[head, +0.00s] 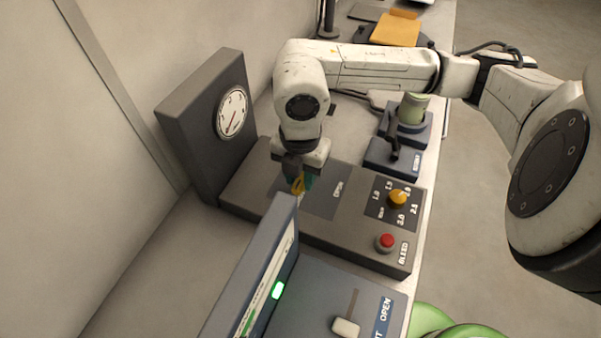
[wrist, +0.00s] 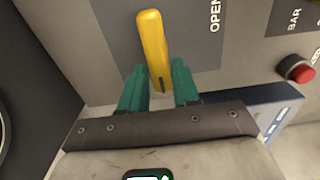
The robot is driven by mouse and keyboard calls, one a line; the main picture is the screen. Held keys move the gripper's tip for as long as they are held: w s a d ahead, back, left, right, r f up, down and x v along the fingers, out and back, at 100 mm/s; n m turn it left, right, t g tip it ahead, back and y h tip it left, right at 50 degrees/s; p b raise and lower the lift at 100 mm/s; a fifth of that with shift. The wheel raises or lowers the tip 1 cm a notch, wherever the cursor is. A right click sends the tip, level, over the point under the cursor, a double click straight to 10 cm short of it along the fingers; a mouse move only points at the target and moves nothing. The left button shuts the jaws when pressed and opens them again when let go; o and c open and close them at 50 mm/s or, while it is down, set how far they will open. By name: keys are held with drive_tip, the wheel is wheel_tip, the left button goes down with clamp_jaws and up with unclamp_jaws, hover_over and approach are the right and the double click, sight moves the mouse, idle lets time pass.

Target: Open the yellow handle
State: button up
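The yellow handle (head: 297,185) is on the grey panel box (head: 330,212) that carries the word OPEN. In the wrist view the yellow handle (wrist: 153,45) is a rounded bar, slightly tilted, with its lower end between my fingers. My gripper (head: 300,180) is over the handle in the head view and hides part of it. In the wrist view my gripper (wrist: 160,80) has its two teal fingers apart, one on each side of the handle's lower end, with narrow gaps. I cannot tell how deep the handle sits between them.
A yellow knob (head: 398,198) and a red button (head: 386,242) are on the panel's right side. A gauge box (head: 205,120) stands at left. An upright screen (head: 262,275) with a green light rises in front. A lever unit (head: 394,155) is behind right.

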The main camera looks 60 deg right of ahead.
clamp_jaws()
